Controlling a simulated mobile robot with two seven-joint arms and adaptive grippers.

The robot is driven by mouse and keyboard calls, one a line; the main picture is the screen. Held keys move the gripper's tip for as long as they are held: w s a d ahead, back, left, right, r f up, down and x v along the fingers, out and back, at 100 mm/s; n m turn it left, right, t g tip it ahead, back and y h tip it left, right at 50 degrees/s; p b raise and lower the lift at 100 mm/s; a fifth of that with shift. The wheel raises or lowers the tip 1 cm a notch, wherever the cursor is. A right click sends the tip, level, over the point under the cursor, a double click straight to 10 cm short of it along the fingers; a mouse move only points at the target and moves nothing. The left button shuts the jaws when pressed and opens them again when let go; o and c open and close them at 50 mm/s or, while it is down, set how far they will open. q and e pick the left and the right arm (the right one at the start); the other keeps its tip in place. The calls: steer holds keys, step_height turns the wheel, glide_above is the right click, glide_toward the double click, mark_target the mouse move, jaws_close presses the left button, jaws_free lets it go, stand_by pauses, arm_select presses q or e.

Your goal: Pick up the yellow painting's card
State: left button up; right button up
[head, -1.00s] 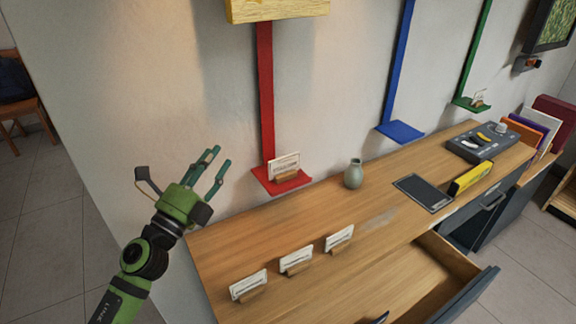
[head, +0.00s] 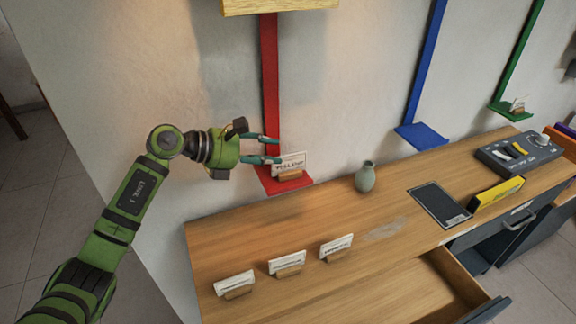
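A white card (head: 289,163) with dark print stands in a small wooden holder (head: 290,176) on the red shelf (head: 262,180). A red strip rises from this shelf to a painting with a yellow, wood-like edge (head: 280,6), mostly cut off at the top. Three more white cards in wooden holders stand on the desk: a left one (head: 235,283), a middle one (head: 287,262) and a right one (head: 337,245). Their print is too small to read. My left gripper (head: 278,150) is open and empty, its fingertips just left of the red shelf's card. My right gripper is out of view.
A grey-green vase (head: 365,178) stands on the wooden desk (head: 225,245) right of the red shelf. A dark tablet (head: 438,204), a yellow box (head: 497,192) and a control panel (head: 518,151) lie further right. An open drawer (head: 465,285) juts out in front. A blue shelf (head: 422,135) is empty.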

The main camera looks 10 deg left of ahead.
mark_target(284, 157)
arm_select(q)
steer(key=p+x, duration=0.1)
steer(key=x, duration=0.2)
steer(key=shift+d+p, duration=0.35)
steer(key=shift+d, duration=0.15)
steer(key=shift+w+d+f, duration=0.15)
steer(key=shift+d+f, duration=0.05)
steer(key=shift+d, duration=0.05)
steer(key=shift+f, duration=0.1)
steer(key=shift+c, duration=0.4)
jaws_close()
